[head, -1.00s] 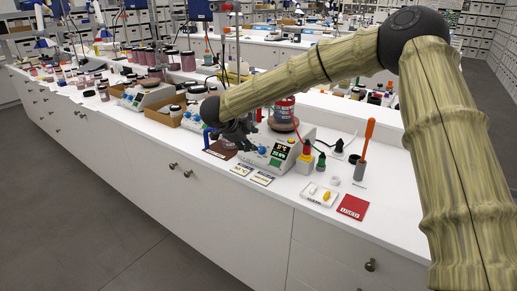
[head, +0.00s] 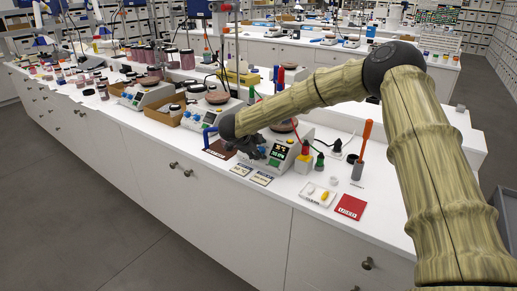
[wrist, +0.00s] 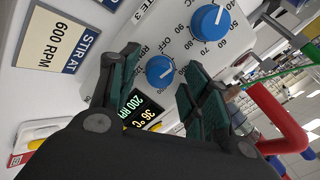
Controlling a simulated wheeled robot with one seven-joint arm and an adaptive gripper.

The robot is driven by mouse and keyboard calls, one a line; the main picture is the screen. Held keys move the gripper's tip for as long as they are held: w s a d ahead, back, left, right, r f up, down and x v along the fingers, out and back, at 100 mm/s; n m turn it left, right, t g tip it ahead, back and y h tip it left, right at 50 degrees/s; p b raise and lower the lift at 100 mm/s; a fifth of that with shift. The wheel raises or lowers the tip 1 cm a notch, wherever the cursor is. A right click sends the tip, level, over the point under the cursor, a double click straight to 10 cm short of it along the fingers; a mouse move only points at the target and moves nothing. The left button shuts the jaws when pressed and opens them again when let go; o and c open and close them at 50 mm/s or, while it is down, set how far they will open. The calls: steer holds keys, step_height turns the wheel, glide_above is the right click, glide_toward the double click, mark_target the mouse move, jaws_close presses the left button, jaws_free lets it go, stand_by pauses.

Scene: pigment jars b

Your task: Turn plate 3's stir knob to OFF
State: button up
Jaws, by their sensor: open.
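Plate 3 is a white hotplate (wrist: 183,42) with "3" printed on its face in the wrist view. Its small blue stir knob (wrist: 160,70) has an OFF mark beside it; the pointer's exact direction is hard to read. The lit display (wrist: 143,110) reads 200 RPM and 36 °C. A second blue knob (wrist: 208,20) with a numbered dial sits above. My gripper (wrist: 160,62) is open, one finger on each side of the stir knob; I cannot tell whether they touch it. In the head view my gripper (head: 250,148) is at the plate's front, hiding its knobs.
A "STIR AT 600 RPM" card (wrist: 60,38) lies in front of the plate. In the head view, a yellow-based red-topped bottle (head: 304,158), a white tray (head: 316,195), a red card (head: 350,207) and an orange-handled tool (head: 363,145) stand to the right. More hotplates stand left.

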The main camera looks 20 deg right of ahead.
steer(key=c, duration=1.1)
steer(key=shift+o, duration=0.2)
steer(key=shift+r+p, duration=0.15)
steer(key=shift+p, duration=0.2)
steer(key=shift+r+n+p, duration=0.1)
steer(key=shift+n+p, duration=0.5)
steer(key=shift+p, duration=0.1)
steer(key=n+p, duration=0.2)
steer(key=p, duration=0.1)
steer(key=n+p, duration=0.4)
steer(key=n, duration=0.1)
steer(key=shift+w+p, duration=0.1)
steer(key=shift+p, duration=0.25)
steer(key=shift+g, duration=0.3)
